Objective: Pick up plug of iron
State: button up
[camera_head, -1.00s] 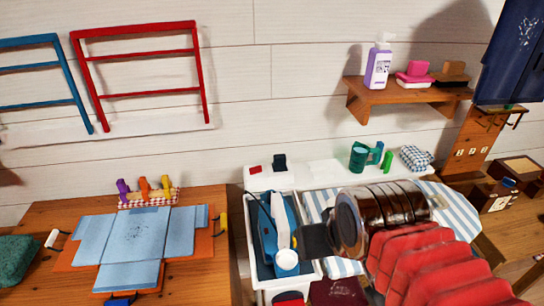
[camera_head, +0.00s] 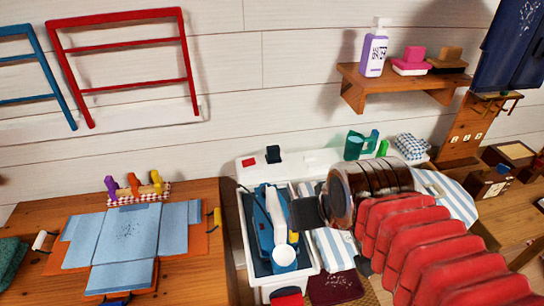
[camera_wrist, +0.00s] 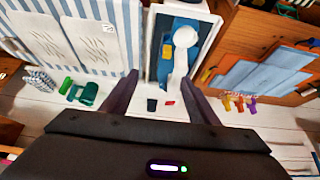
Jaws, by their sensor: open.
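The iron (camera_head: 283,232), blue and white, lies in a blue-lined white tray (camera_head: 249,262). A small black block (camera_head: 273,154), likely the iron's plug, stands on the white ledge behind the tray, beside a small red piece (camera_head: 248,162). My gripper (camera_head: 305,212) is in the air just right of the iron, in front of the black block. In the wrist view, my gripper (camera_wrist: 163,82) is open, with nothing between its two dark fingers. There the black block (camera_wrist: 152,105) and red piece (camera_wrist: 169,102) lie between the fingers, farther off. The cord's path is unclear.
A blue folded cloth (camera_head: 130,235) lies on the wooden table at left, with colourful clips (camera_head: 134,183) behind it. A green cup (camera_head: 354,147) and checked cloth (camera_head: 411,147) are on the ledge at right. A wall shelf (camera_head: 405,83) holds a purple-labelled bottle (camera_head: 374,50).

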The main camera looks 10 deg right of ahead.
jog(key=w+f+t, duration=0.3)
jog(key=w, duration=1.2)
jog(key=t, duration=0.4)
send_near(274, 151)
jog(key=shift+v, duration=1.1)
jog(key=shift+s, duration=0.1)
jog(key=shift+f, duration=0.1)
jog(key=shift+x, duration=4.3)
jog(key=shift+x, duration=2.65)
jog(key=shift+c, duration=0.3)
